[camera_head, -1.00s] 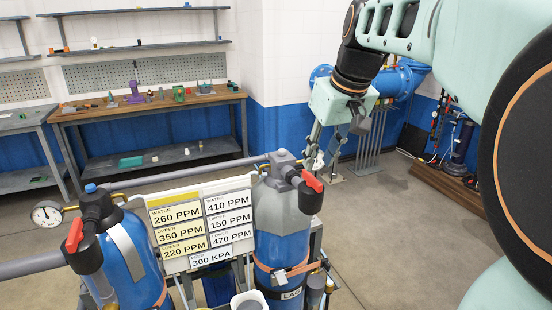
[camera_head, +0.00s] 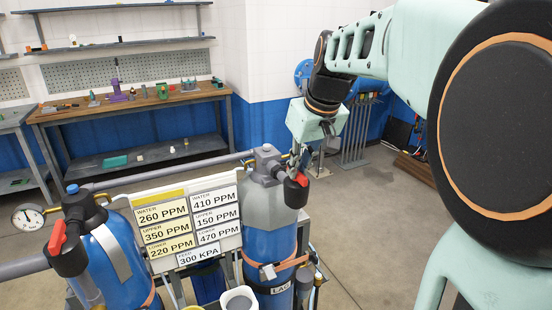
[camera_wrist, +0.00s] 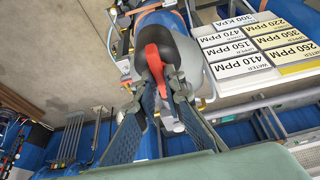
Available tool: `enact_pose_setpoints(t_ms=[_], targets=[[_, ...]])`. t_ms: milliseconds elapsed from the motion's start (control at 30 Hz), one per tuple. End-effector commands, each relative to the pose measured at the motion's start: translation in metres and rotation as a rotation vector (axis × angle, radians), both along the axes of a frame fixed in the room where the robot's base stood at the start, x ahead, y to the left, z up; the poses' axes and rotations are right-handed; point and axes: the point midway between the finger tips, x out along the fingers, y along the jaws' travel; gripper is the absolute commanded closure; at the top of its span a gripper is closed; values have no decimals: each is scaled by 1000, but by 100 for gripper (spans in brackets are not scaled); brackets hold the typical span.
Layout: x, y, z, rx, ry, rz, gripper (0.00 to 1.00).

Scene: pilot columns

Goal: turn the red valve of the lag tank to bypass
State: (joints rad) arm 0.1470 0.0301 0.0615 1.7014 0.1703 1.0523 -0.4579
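The lag tank (camera_head: 268,240) is the blue tank with a grey top at the centre, with a LAG label (camera_head: 281,288) low on it. Its red valve handle (camera_head: 301,180) sits on a black valve body at the tank's upper right. My gripper (camera_head: 297,163) is right at this handle, coming down from behind and above it. In the wrist view the red handle (camera_wrist: 156,66) lies between my two fingertips (camera_wrist: 158,88). The fingers look open around it; I cannot tell whether either touches it.
A second blue tank (camera_head: 122,258) with its own red handle (camera_head: 57,237) stands at the left. A sign board (camera_head: 187,227) with ppm readings is between the tanks. A grey pipe (camera_head: 165,170) runs behind it.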

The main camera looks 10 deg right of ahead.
Motion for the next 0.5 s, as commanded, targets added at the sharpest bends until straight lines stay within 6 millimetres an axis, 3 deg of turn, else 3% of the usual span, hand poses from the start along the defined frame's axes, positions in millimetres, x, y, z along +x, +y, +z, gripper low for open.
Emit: enact_pose_setpoints(t_ms=[500], targets=[[0,1,1,-1,-1,-94,100]])
